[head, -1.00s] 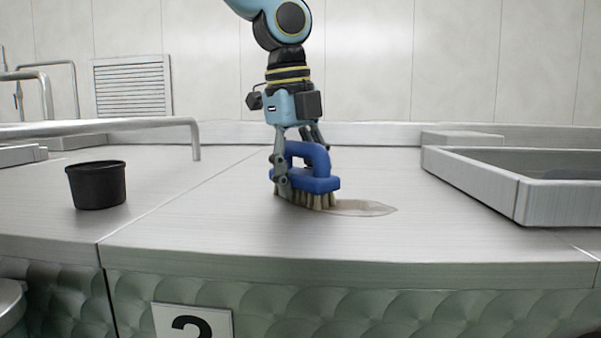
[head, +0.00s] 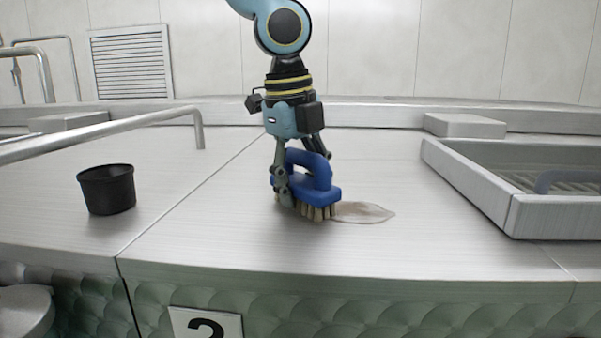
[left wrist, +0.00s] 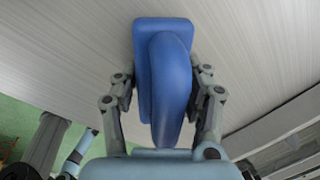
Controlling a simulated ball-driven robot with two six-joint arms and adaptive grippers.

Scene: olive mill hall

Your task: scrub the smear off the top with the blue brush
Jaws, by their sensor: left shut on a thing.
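The blue brush (head: 318,183) stands bristles down on the steel top (head: 230,235), near the middle of the head view. My left gripper (head: 298,183) is shut on the brush's handle from above. The left wrist view also shows the blue brush (left wrist: 168,75) between the two fingers (left wrist: 163,92). The smear (head: 365,212) is a pale brownish patch on the top, just right of the bristles. Its left end is hidden behind or under the brush. My right gripper is not in view.
A black pot (head: 107,189) stands on the top at the left. A steel tray (head: 480,190) with raised walls sits at the right. A metal rail (head: 130,127) crosses the left side. The top in front of the brush is clear.

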